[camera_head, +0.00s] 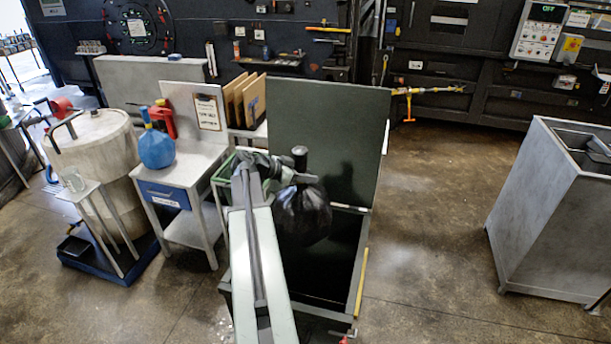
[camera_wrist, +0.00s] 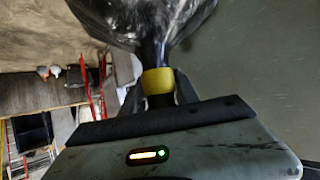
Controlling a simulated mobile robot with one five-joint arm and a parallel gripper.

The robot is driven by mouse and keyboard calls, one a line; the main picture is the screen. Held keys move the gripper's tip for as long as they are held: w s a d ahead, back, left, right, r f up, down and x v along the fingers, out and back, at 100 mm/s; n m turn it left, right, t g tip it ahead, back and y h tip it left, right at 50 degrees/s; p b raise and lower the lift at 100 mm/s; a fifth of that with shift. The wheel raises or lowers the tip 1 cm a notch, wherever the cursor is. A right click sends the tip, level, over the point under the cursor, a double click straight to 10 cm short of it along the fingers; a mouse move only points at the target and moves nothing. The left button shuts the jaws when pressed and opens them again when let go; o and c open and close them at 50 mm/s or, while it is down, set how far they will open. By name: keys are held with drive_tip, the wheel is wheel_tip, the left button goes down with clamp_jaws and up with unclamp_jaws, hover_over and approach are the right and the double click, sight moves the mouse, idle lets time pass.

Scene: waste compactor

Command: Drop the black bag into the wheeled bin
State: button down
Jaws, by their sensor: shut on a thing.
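The black bag (camera_head: 303,215) hangs from my gripper (camera_head: 293,172) over the left part of the opening of the dark wheeled bin (camera_head: 345,242). The bin's green lid (camera_head: 328,125) stands open at the back. In the wrist view, the bag (camera_wrist: 145,18) fills the top, and its narrow neck with a yellow band (camera_wrist: 158,82) lies between my gripper's fingers (camera_wrist: 158,93). My gripper is shut on this neck. My arm hides the bin's left side. Whether the bag's bottom is below the rim, I cannot tell.
A pale drum (camera_head: 100,150) stands farther left. A grey metal cabinet (camera_head: 545,225) stands at the right. The floor between bin and cabinet (camera_head: 430,215) is clear.

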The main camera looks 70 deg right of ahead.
drive_tip(key=shift+f+b, duration=0.4)
drive_tip(key=shift+f, duration=0.4)
drive_tip(key=shift+r, duration=0.1)
drive_tip(key=c, duration=0.8)
unclamp_jaws()
drive_tip(key=shift+c, duration=0.2)
drive_tip(key=p+v, duration=0.4)
drive_tip(key=v, duration=0.3)
drive_tip(key=shift+a+r, duration=0.15)
drive_tip(key=shift+r, duration=0.05)
drive_tip(key=shift+w+a, duration=0.2)
